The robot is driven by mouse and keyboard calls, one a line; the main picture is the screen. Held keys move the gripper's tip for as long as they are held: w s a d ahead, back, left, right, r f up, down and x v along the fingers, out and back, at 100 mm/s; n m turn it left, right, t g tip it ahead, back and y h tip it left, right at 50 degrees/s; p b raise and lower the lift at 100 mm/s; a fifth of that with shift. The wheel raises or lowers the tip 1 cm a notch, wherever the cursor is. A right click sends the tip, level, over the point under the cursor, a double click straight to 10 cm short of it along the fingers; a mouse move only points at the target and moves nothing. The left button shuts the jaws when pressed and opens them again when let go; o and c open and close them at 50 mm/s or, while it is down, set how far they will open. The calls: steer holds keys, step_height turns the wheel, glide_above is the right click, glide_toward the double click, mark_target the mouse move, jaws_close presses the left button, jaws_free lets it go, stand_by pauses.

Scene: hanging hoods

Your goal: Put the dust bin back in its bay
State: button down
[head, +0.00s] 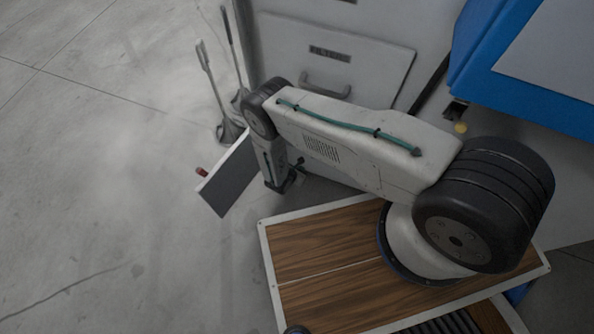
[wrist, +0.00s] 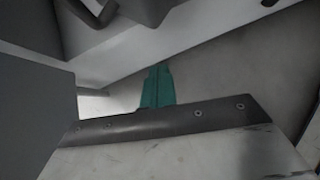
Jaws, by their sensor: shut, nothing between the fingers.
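My gripper shows in the wrist view as two teal fingers (wrist: 157,86) pressed together, with nothing between them. In the head view its end (head: 287,184) hangs low in front of the cabinet, behind a dark grey panel (head: 238,178) with a white edge. A small red piece (head: 201,172) sits at that panel's left edge. I cannot tell for sure which part is the dust bin. A dark handle-like bar (wrist: 92,14) shows at the top left of the wrist view, apart from my fingers. The bay is not clearly seen; my arm covers the cabinet's lower front.
A white cabinet (head: 274,60) has a closed "FILTERS" drawer (head: 355,62) with a grey handle. Long-handled tools (head: 228,130) stand at its left. A blue-framed unit (head: 480,70) is at upper right. The concrete floor (head: 90,200) at left is clear.

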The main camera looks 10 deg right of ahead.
steer(key=w+d+f, duration=0.2)
steer(key=w+d, duration=0.2)
steer(key=d, duration=0.1)
steer(key=shift+w+f, duration=0.2)
steer(key=shift+f, duration=0.05)
steer(key=w+d, duration=0.4)
steer(key=d, duration=0.1)
steer(key=shift+w+d, duration=0.25)
steer(key=shift+w, duration=0.15)
steer(key=shift+a, duration=0.15)
